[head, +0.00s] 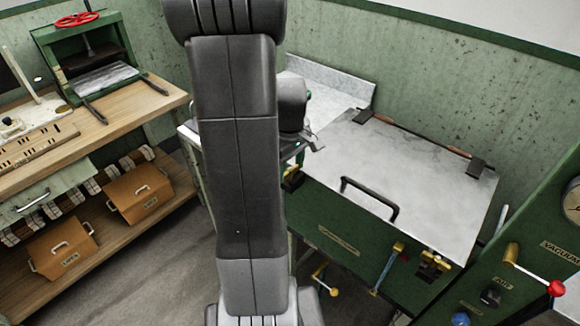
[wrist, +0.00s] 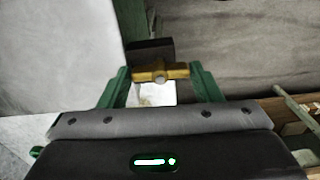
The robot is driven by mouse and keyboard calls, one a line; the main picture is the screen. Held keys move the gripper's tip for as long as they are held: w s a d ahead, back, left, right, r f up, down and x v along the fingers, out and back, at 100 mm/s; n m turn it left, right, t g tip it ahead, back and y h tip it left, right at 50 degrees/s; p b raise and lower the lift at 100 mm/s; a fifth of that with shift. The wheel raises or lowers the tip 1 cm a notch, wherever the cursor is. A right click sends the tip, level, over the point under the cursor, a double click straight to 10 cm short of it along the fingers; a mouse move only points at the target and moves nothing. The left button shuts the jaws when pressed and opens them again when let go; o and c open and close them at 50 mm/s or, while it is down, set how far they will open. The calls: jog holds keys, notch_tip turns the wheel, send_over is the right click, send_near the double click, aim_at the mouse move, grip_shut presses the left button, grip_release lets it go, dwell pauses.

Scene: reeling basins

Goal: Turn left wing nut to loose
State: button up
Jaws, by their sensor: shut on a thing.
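The left wing nut (wrist: 161,73) is brass, with a round hub and two wings, seen in the wrist view between my fingertips. Its wings lie across the gap, level in the picture. My gripper (wrist: 160,80) has green fingers closed on the wing ends. In the head view my arm hides most of the gripper, and a bit of yellow and black hardware (head: 292,178) shows just below it at the left front of the green basin (head: 340,240). A second brass wing nut (head: 433,264) sits on a dark bracket at the basin's right front.
The basin's grey lid (head: 400,165) is down, with a black handle (head: 370,198). A green panel with a red-knobbed lever (head: 535,272) stands right. A wooden bench (head: 110,120) with boxes below is left, with bare floor between.

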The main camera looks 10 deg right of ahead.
aim_at(290, 169)
jog(key=shift+n, duration=0.3)
dwell(0.4)
jog(key=o, duration=1)
notch_tip(290, 169, up, 14)
jog(key=shift+f, duration=0.1)
notch_tip(290, 169, down, 14)
jog(key=shift+r, duration=0.1)
dwell(0.4)
